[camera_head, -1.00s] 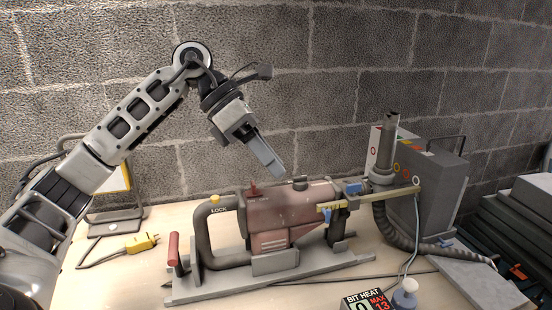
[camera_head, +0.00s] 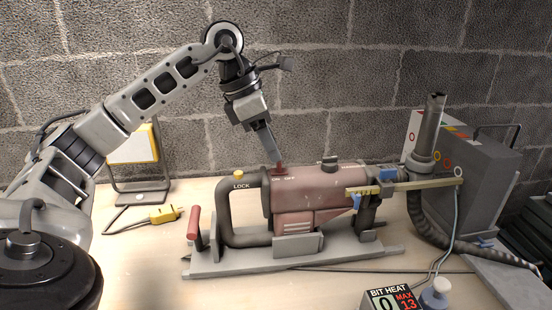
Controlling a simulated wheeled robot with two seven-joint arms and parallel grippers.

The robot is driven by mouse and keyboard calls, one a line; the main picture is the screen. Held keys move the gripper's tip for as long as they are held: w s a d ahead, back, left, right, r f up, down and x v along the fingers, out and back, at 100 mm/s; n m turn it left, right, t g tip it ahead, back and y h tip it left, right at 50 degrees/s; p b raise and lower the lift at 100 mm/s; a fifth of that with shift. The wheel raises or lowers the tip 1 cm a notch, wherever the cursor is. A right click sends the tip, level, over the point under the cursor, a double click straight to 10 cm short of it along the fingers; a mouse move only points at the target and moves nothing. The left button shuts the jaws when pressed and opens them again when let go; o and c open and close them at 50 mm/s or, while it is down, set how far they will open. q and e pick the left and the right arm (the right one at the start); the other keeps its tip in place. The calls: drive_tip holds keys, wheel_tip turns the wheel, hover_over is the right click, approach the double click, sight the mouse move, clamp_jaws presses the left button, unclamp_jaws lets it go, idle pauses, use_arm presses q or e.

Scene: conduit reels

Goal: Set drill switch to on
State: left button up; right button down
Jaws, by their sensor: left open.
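The drill (camera_head: 310,195) is a dull red machine with a dark loop handle, mounted on a grey base plate on the table. Its small red switch (camera_head: 277,168) stands on top near the handle end, beside small white lettering. My left gripper (camera_head: 272,155) points down with its fingertips right at the switch and partly in front of it. I cannot tell whether they touch. The fingers overlap from this side, so the gap between them is hidden. My right gripper is not in view.
A yellow LOCK button (camera_head: 239,174) sits on the handle, with a red lever (camera_head: 193,222) at left. A yellow plug (camera_head: 164,214) lies on the table by a work lamp (camera_head: 137,165). A grey box (camera_head: 468,160) with a hose stands right. A bit heat display (camera_head: 391,301) is in front.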

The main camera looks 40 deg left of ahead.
sight(276, 173)
use_arm(q)
drive_tip(key=shift+x, duration=1.7)
